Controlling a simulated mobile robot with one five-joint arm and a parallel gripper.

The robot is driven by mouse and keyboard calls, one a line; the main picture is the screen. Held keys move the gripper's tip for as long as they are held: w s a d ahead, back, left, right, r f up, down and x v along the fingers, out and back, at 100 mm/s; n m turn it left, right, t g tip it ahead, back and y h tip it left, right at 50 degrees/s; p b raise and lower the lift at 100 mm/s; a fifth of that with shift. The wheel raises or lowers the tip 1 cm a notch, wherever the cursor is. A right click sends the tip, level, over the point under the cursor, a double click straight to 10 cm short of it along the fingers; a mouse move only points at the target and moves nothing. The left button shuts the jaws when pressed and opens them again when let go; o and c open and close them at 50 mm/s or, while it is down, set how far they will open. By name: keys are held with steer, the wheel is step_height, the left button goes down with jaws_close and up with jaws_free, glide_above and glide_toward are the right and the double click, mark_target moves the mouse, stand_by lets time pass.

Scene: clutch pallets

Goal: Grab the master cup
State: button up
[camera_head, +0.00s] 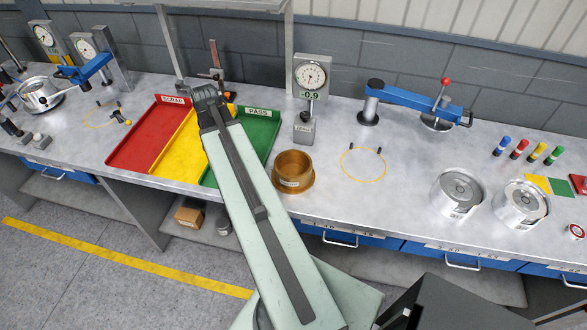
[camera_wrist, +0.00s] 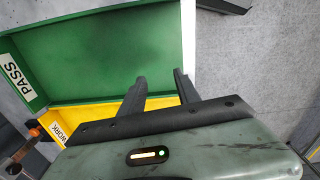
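A brass-coloured cup (camera_head: 293,172) with a small pale label stands upright near the front edge of the bench; I cannot read the label, but it is the likely master cup. It does not clearly show in the wrist view. My gripper (camera_wrist: 160,77) is open and empty, its two dark fingers apart over the green PASS tray (camera_wrist: 100,60). In the head view my arm reaches over the trays, left of the brass cup, and its end hides the fingers. Two steel cups (camera_head: 457,192) (camera_head: 521,204) stand at the right.
Red SCRAP (camera_head: 145,140), yellow (camera_head: 180,155) and green trays lie left of the cup. A dial gauge stand (camera_head: 309,90) stands just behind it. A yellow ring mark (camera_head: 363,165) with small pegs and a blue lever arm (camera_head: 420,100) are to its right.

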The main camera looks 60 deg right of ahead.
steer(key=s+d+n, duration=0.2)
steer(key=s+d, duration=0.7)
steer(key=d, duration=0.4)
steer(key=n, duration=0.1)
glide_above(290, 151)
steer(key=shift+d, duration=0.35)
steer(key=f+b, duration=0.8)
steer(key=shift+a+f, duration=0.1)
steer(key=shift+a, duration=0.15)
steer(key=shift+r, duration=0.2)
jaws_close()
